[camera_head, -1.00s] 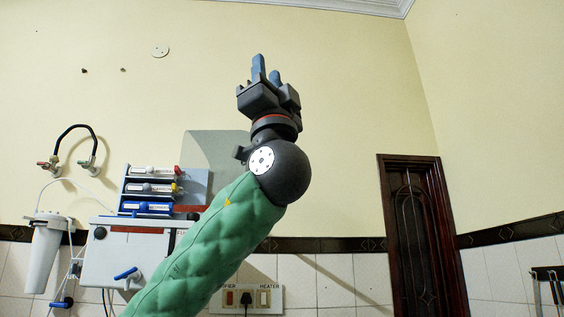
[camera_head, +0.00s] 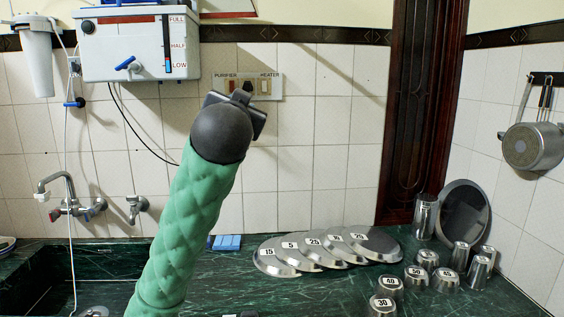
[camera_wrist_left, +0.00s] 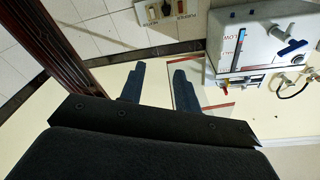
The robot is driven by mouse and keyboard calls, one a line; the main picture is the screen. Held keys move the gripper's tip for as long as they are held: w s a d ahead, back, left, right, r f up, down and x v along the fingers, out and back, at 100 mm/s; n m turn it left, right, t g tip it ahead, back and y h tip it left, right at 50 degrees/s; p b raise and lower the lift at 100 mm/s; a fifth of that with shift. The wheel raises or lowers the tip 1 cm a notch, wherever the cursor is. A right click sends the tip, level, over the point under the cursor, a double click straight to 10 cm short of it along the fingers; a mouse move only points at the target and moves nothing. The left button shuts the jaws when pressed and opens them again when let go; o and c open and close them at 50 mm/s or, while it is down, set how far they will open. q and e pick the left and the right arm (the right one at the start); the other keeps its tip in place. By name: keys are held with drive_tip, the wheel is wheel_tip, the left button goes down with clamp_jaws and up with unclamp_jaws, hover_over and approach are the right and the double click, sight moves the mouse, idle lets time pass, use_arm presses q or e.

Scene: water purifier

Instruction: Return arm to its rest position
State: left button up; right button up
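My left arm, in a green padded sleeve (camera_head: 190,215), rises from the bottom of the head view to a dark round wrist joint (camera_head: 222,133). The wrist stands in front of the tiled wall, just below the switch panel. My left gripper's fingers are hidden behind the wrist there. In the left wrist view the left gripper (camera_wrist_left: 159,87) shows two blue-grey fingers apart, with nothing between them. My right gripper is not in view.
The white water purifier (camera_head: 122,50) hangs at upper left, beside a white filter (camera_head: 37,65). The switch panel (camera_head: 272,87) is behind the wrist. Below lie a green counter (camera_head: 320,290), sink, taps (camera_head: 72,207), several numbered plates (camera_head: 287,258) and steel cups (camera_head: 445,280).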

use_arm(q)
drive_tip(key=s+a+f+g+h, duration=0.1)
drive_tip(key=s+f+g, duration=0.25)
drive_tip(key=f, duration=1.25)
drive_tip(key=s+a+f+n+g+h, duration=0.1)
drive_tip(key=s+a+f+g, duration=0.2)
drive_tip(key=f, duration=1.3)
drive_tip(key=s+f+g+h, duration=0.1)
drive_tip(key=s+f+g, duration=0.25)
drive_tip(key=f, duration=1.25)
drive_tip(key=s+a+f+n+g, duration=0.1)
drive_tip(key=s+f+g, duration=0.6)
drive_tip(key=s+f, duration=2)
drive_tip(key=s, duration=0.4)
drive_tip(key=shift+f+y, duration=0.4)
drive_tip(key=shift+s+a+n, duration=0.1)
drive_tip(key=shift+n, duration=0.2)
drive_tip(key=shift+o, duration=0.2)
